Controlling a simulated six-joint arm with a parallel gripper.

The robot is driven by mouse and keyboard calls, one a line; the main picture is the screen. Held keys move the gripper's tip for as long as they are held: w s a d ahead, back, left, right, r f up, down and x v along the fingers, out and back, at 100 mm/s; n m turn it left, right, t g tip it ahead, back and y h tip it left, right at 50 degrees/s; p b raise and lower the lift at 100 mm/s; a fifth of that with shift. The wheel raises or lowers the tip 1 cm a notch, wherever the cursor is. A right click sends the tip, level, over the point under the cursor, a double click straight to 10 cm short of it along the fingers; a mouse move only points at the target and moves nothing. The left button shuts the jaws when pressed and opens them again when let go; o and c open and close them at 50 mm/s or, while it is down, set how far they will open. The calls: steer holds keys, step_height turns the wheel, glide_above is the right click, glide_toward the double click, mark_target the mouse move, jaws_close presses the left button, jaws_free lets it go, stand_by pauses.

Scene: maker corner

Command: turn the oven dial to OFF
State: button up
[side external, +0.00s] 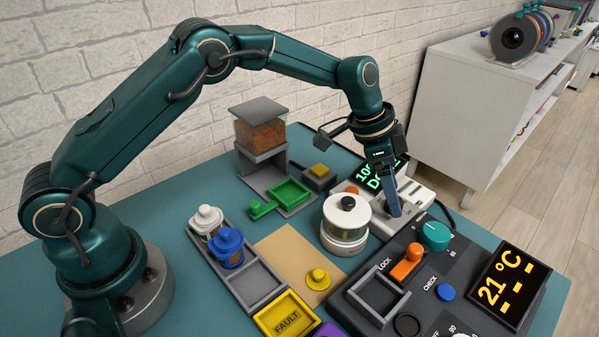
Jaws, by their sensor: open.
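A dark control panel (470,262) sits at the right of the teal table. At the bottom edge of the picture, lettering that seems to end in "FF" and a "90" stand beside a light round part (461,334), mostly cut off; its setting cannot be read. A teal knob (434,236) stands higher on the panel with small marks around it; I cannot tell which mark it points to. My gripper (393,208) points down behind and left of the teal knob, apart from it. It is open with nothing visible between its fingers.
The panel also holds an orange LOCK lever (407,262), a blue CHECK button (445,292) and a display reading 21 °C (508,285). A white-lidded jar (346,222) stands left of my gripper. A yellow FAULT tray (286,317) lies in front. Bare table shows at left.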

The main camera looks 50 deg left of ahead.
steer(key=shift+w+d+f, duration=0.15)
steer(key=shift+d+f, duration=0.05)
steer(key=shift+f, duration=0.4)
steer(key=shift+c, duration=0.3)
jaws_close()
steer(key=shift+n, duration=0.4)
steer(key=n+t+y, duration=0.1)
steer(key=n, duration=0.3)
steer(key=shift+d+y, duration=0.1)
steer(key=shift+y, duration=0.3)
steer(key=shift+d+n+y, duration=0.1)
steer(key=shift+n+y, duration=0.8)
steer(key=shift+n, duration=1.6)
